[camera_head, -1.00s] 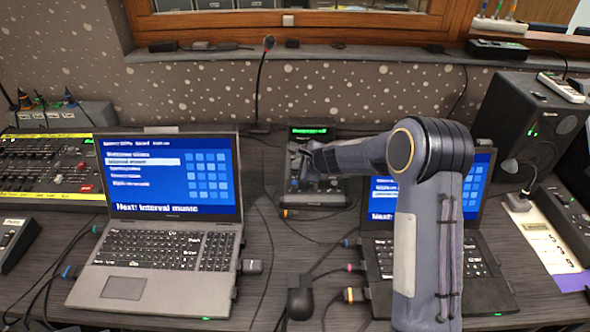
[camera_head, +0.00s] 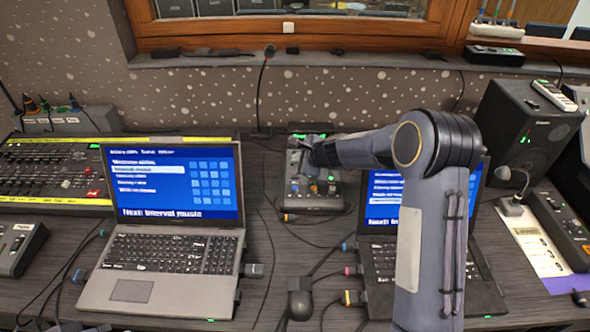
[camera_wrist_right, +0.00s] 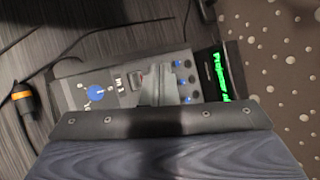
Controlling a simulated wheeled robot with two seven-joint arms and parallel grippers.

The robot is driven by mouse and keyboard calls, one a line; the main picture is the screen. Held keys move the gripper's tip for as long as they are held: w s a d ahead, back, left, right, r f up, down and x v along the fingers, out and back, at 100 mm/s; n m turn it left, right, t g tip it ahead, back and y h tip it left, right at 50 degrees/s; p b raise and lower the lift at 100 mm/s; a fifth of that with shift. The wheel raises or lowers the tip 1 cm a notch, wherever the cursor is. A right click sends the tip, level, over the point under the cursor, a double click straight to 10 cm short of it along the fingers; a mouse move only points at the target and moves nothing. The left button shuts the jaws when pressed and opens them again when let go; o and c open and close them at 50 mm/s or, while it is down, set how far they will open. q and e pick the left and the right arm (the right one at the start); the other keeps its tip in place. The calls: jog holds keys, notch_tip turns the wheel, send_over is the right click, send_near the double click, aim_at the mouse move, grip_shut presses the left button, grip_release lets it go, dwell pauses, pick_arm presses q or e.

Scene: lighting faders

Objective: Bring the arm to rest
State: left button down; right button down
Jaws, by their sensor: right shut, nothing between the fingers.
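My right arm (camera_head: 440,200) comes in from the lower right and bends left at its elbow. My right gripper (camera_head: 299,165) is shut and empty, over the back part of a small control box (camera_head: 325,200). In the right wrist view, the shut fingers (camera_wrist_right: 156,88) are in front of the same box, which has a blue knob (camera_wrist_right: 97,92), several small blue lights and a display with green text (camera_wrist_right: 218,75). The fingers hide part of the box's face. I cannot tell whether they touch it. My left gripper cannot be made out.
An open laptop (camera_head: 172,262) stands left of the box, and a second laptop (camera_head: 378,262) is partly behind my arm. A gooseneck microphone (camera_head: 262,85) rises behind. A mixing desk (camera_head: 55,175) is at left, a speaker (camera_head: 525,130) at right. Cables cross the desk.

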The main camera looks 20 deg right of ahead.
jog(key=shift+s+r+p, duration=0.1)
jog(key=shift+r+p, duration=0.25)
jog(key=shift+r, duration=0.45)
jog(key=s+r+n+y, duration=0.2)
jog(key=s+r+n, duration=0.7)
jog(key=s+r, duration=0.65)
jog(key=s+f+n+g, duration=0.1)
jog(key=s+f+n, duration=0.1)
jog(key=s, duration=0.7)
jog(key=s+f+n+g+h, duration=0.1)
jog(key=s+n, duration=0.4)
jog(key=s, duration=0.5)
jog(key=s+f+n+g+h, duration=0.1)
jog(key=s+f+n, duration=0.2)
jog(key=s, duration=0.6)
jog(key=shift+s+n+g, duration=0.35)
jog(key=shift+n+g, duration=0.05)
jog(key=shift+n, duration=0.1)
jog(key=shift+d, duration=0.1)
